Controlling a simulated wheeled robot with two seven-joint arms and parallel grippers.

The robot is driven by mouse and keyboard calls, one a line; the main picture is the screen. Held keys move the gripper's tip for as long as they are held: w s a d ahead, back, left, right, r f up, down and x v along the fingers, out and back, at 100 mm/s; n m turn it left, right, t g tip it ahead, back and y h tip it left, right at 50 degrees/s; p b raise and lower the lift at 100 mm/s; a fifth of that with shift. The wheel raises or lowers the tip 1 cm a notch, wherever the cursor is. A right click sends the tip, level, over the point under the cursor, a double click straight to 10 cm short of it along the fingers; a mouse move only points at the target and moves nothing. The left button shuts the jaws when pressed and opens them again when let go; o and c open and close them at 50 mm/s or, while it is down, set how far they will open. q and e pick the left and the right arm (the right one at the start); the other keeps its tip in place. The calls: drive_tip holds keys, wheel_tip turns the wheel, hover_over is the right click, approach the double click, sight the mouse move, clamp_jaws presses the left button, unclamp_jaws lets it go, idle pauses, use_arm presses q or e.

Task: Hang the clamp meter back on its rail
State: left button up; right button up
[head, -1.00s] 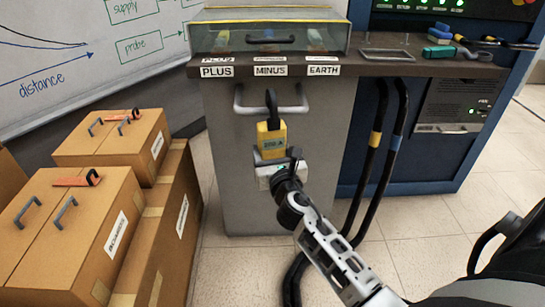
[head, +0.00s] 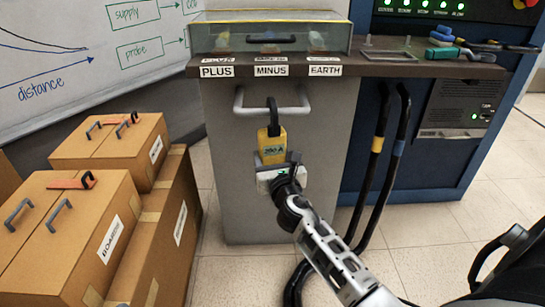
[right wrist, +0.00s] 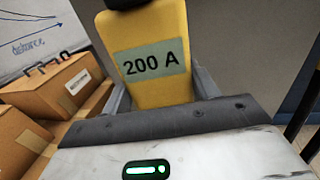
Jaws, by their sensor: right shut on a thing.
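The yellow clamp meter (head: 272,146) is upright in front of the grey cabinet, with its black hook-shaped jaw at the top. The jaw overlaps the grey rail (head: 272,110) on the cabinet front; I cannot tell whether it is hooked over it. My right gripper (head: 280,170) is shut on the meter's lower body from below. In the right wrist view the meter (right wrist: 155,60) shows its "200 A" label between the fingers. My left gripper is not in view.
Cardboard boxes (head: 75,228) with handles stand at the left. Black cables (head: 378,165) hang right of the cabinet. A clear-lidded case (head: 265,37) sits on the cabinet top above PLUS, MINUS and EARTH labels. A blue console (head: 450,165) stands at the right.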

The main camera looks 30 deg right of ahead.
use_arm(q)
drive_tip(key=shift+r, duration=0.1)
use_arm(e)
drive_tip(key=o, duration=1.2)
drive_tip(key=shift+o, duration=0.2)
drive_tip(key=shift+s+a, duration=0.1)
drive_tip(key=shift+s, duration=0.2)
use_arm(q)
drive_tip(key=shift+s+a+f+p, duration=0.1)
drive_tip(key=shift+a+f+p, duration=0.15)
drive_tip(key=shift+p, duration=0.3)
use_arm(e)
drive_tip(key=v, duration=1.5)
drive_tip(key=shift+s, duration=0.15)
